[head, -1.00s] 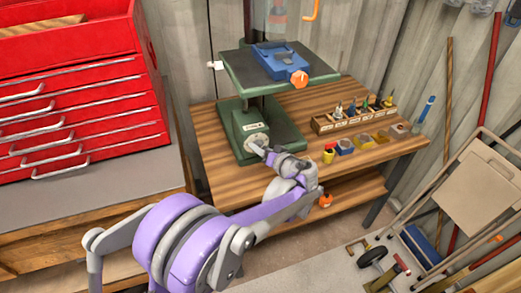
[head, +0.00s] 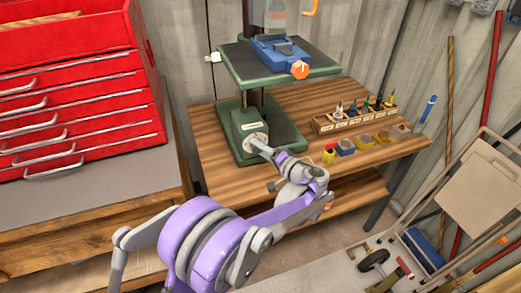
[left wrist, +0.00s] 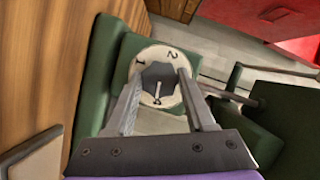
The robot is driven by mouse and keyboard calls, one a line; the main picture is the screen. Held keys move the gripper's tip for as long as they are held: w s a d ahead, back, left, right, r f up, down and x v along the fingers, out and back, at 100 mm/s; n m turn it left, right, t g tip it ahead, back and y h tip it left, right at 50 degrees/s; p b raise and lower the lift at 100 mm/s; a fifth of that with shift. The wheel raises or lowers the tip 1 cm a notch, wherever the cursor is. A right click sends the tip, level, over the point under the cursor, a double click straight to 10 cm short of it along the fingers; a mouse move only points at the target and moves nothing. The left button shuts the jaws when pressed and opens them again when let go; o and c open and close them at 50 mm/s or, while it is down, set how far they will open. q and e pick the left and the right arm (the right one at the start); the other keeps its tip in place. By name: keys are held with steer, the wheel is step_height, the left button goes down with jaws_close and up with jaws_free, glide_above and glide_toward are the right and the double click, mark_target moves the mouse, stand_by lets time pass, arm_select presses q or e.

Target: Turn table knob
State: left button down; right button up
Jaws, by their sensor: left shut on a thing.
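The knob (left wrist: 157,88) is dark grey with a white pointer line, set in a round cream dial (left wrist: 152,58) marked with numerals, 1 and 2 among them. In the head view the dial (head: 257,140) is on the front of the green machine base (head: 250,122) on the wooden table. My left gripper (left wrist: 160,80) is shut on the knob, one finger on either side of it. In the head view my left gripper (head: 264,149) reaches the dial from the lower right, and its fingers hide part of the dial. My right gripper is not in view.
A green machine platform (head: 320,72) with a blue vise (head: 279,48) is above the knob. A wooden bit rack (head: 352,120) and small coloured containers (head: 345,148) stand right of my gripper. A red tool chest (head: 75,100) is at left; a folded cart (head: 480,190) is at right.

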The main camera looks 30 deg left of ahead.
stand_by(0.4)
arm_select(q)
steer(key=shift+c, duration=1.3)
jaws_free()
steer(key=v, duration=1.1)
